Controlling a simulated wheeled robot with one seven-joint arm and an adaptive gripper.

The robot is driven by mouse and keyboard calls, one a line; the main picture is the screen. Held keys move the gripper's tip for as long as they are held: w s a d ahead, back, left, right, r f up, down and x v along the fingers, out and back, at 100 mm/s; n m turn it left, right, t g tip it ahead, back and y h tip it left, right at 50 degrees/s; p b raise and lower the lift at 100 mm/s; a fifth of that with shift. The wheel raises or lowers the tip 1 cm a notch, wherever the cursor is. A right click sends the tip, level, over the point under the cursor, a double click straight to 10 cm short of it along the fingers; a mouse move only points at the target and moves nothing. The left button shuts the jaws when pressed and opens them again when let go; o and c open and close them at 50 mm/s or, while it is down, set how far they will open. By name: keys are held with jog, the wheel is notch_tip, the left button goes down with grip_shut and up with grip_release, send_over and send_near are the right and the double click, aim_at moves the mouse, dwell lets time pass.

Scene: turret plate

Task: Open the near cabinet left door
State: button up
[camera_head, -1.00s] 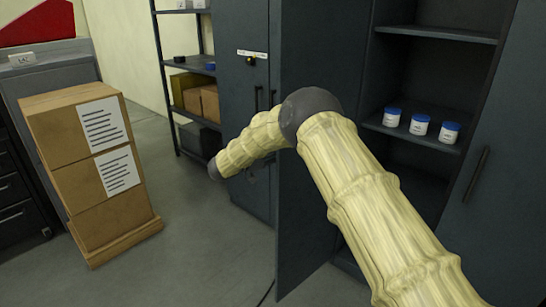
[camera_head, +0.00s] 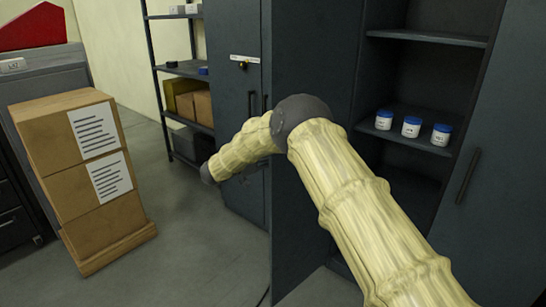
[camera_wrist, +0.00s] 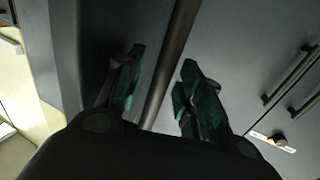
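The near cabinet stands at the right in the head view. Its left door (camera_head: 315,75) is swung wide open, seen at a steep angle, and its shelves show. My arm crosses in front of this door and hides part of it. My gripper is hidden in the head view. In the wrist view my gripper (camera_wrist: 162,60) has its two teal-padded fingers apart. A long grey bar (camera_wrist: 178,35), which looks like a door handle, runs between them. I cannot tell whether either finger touches it.
The near cabinet's right door (camera_head: 490,210) appears shut. Several blue-lidded jars (camera_head: 411,127) stand on a shelf inside. A second cabinet (camera_head: 232,110) with a label is behind the open door. Stacked boxes (camera_head: 85,150) stand at left. Floor (camera_head: 185,250) between is clear.

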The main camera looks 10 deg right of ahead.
jog(key=v, duration=1.2)
